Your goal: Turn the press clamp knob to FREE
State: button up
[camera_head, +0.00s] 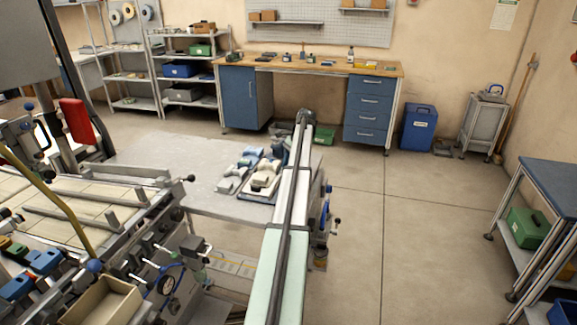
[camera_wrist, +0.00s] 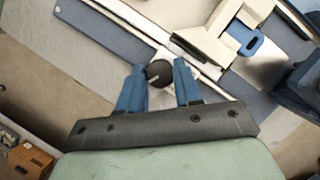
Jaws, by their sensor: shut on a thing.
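In the wrist view, the press clamp knob (camera_wrist: 159,71) is round and black with a light pointer mark toward its lower left. It sits on a pale plate at the edge of a grey and cream fixture (camera_wrist: 205,45). My gripper (camera_wrist: 161,76) has its two blue fingers on either side of the knob and is shut on it. No FREE label can be read. In the head view, my arm reaches away toward the grey table (camera_head: 150,155); the knob and my fingertips cannot be made out there. Grey and cream fixtures (camera_head: 262,178) lie on that table.
A cluttered machine bench (camera_head: 120,215) with levers and an open box (camera_head: 100,303) stands on the left. A workbench (camera_head: 300,66) with blue cabinets is at the back. A blue-topped cart (camera_head: 550,185) stands at the right. The floor right of my arm is clear.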

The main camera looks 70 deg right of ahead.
jog(key=n+g, duration=0.1)
jog(key=n, duration=0.2)
jog(key=n+g+y, duration=0.1)
jog(key=n, duration=0.2)
jog(key=shift+w+d, duration=0.1)
jog(key=shift+w, duration=0.05)
jog(key=shift+n, duration=0.3)
dwell(0.4)
jog(key=o, duration=1)
jog(key=shift+o, duration=0.2)
jog(key=shift+d+r, duration=0.2)
jog(key=shift+r, duration=0.25)
jog(key=s+d, duration=0.1)
jog(key=d, duration=0.3)
jog(key=s+d, duration=0.1)
jog(key=d, duration=0.2)
jog(key=s+d, duration=0.1)
jog(key=d, duration=0.3)
jog(key=shift+d, duration=0.35)
